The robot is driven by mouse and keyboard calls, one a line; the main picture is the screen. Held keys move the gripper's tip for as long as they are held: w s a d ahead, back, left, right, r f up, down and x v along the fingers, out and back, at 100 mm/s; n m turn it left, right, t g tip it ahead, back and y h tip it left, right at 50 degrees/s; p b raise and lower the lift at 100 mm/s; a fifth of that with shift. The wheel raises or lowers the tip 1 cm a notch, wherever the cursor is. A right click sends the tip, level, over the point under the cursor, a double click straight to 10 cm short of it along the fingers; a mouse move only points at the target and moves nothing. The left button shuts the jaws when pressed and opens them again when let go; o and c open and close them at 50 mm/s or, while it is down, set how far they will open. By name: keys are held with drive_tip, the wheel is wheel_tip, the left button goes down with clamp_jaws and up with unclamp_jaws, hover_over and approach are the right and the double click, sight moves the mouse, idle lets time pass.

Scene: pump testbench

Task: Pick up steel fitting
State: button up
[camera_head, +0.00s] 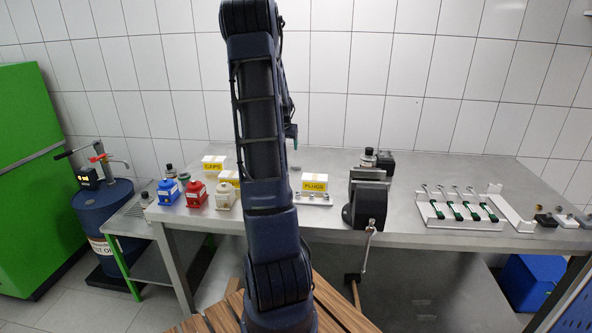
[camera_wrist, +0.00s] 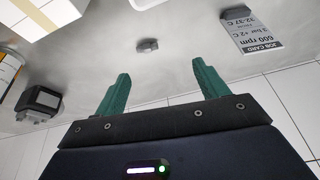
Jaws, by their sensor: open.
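A small grey metal fitting (camera_wrist: 147,45) lies on the steel bench top in the wrist view. It sits beyond my fingertips, roughly in line with the gap between them and a little left of its middle. My gripper (camera_wrist: 160,72) has its two green fingers wide apart with nothing between them. The fitting is apart from both fingers. In the head view my gripper (camera_head: 291,131) hangs over the back of the bench, mostly hidden behind my arm. I cannot clearly make out that fitting in the head view.
A job card (camera_wrist: 255,35) stands right of the fitting in the wrist view, and a dark boxy device (camera_wrist: 39,104) at left. On the bench (camera_head: 430,175) are a yellow-labelled PLUGS box (camera_head: 314,184), a black vise-like device (camera_head: 368,203) and a white rack (camera_head: 460,210).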

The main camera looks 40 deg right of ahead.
approach(296, 166)
drive_tip(key=f, duration=0.1)
drive_tip(key=w+d+f, duration=0.1)
drive_tip(key=f, duration=0.1)
drive_tip(key=shift+w+d+m+g, duration=0.1)
drive_tip(key=shift+w+m+g, duration=0.1)
drive_tip(key=shift+m+g, duration=0.1)
drive_tip(key=x, duration=0.4)
drive_tip(key=shift+s+f, duration=0.1)
drive_tip(key=shift+f, duration=0.1)
drive_tip(key=shift+f+h, duration=0.3)
drive_tip(key=shift+f, duration=0.1)
drive_tip(key=c, duration=1.1)
